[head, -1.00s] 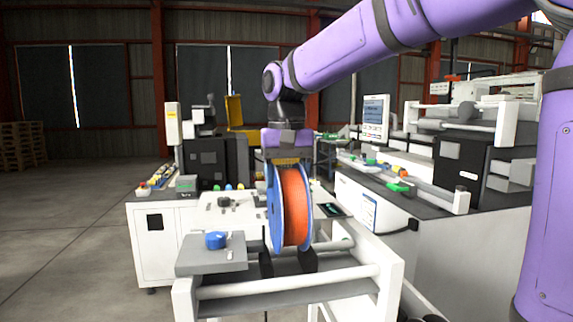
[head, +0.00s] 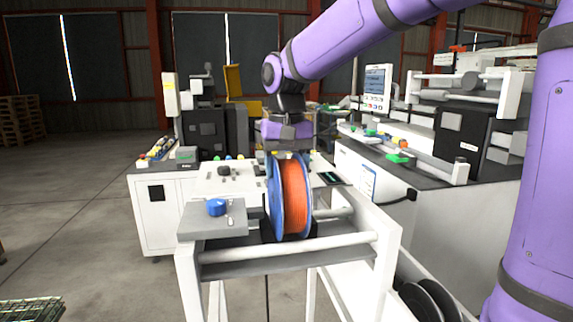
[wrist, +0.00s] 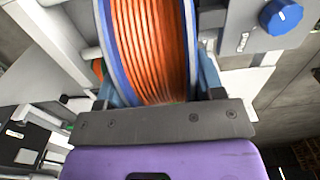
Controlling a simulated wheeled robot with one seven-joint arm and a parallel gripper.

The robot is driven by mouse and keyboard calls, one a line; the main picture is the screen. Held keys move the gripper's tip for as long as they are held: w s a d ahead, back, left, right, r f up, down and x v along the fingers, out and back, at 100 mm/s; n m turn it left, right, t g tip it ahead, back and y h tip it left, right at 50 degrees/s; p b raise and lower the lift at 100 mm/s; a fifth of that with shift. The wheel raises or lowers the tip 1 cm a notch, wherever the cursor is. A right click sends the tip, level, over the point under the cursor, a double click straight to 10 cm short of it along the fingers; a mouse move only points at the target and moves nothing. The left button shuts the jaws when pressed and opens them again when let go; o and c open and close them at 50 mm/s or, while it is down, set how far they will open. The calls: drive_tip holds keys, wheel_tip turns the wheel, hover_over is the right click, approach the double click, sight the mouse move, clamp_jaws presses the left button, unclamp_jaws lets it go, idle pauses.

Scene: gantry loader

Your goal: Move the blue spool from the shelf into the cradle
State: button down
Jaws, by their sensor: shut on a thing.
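The blue spool (head: 276,200) has blue flanges and orange winding. It stands upright in the white-framed cradle (head: 352,244), between its rails, with its lower part down among dark supports (head: 268,230). My gripper (head: 288,153) is above it, pointing down, shut on its upper part. In the wrist view the spool's orange winding (wrist: 152,45) fills the middle, with the gripper's fingers at either side of it. Whether the spool's underside rests on the supports is hidden.
A grey plate with a blue knob (head: 216,208) is left of the spool. Dark spools (head: 432,300) are low at the right. A machine with a screen (head: 376,88) stands behind right, and a white cabinet (head: 160,215) behind left. The floor at far left is open.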

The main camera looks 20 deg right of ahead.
drive_tip(key=shift+c, duration=0.8)
unclamp_jaws()
wheel_tip(320, 180, up, 11)
drive_tip(key=shift+f, duration=0.1)
drive_tip(key=s+d+f+t, duration=0.1)
drive_tip(key=s+d+f, duration=0.1)
drive_tip(key=s+f, duration=0.2)
drive_tip(key=s+d+f+n+t, duration=0.1)
drive_tip(key=s+f, duration=0.3)
drive_tip(key=s, duration=0.6)
drive_tip(key=s+d+f+n+t, duration=0.1)
drive_tip(key=s+d+f+t, duration=0.2)
drive_tip(key=s, duration=0.5)
drive_tip(key=shift+d+f, duration=0.45)
drive_tip(key=shift+f, duration=0.2)
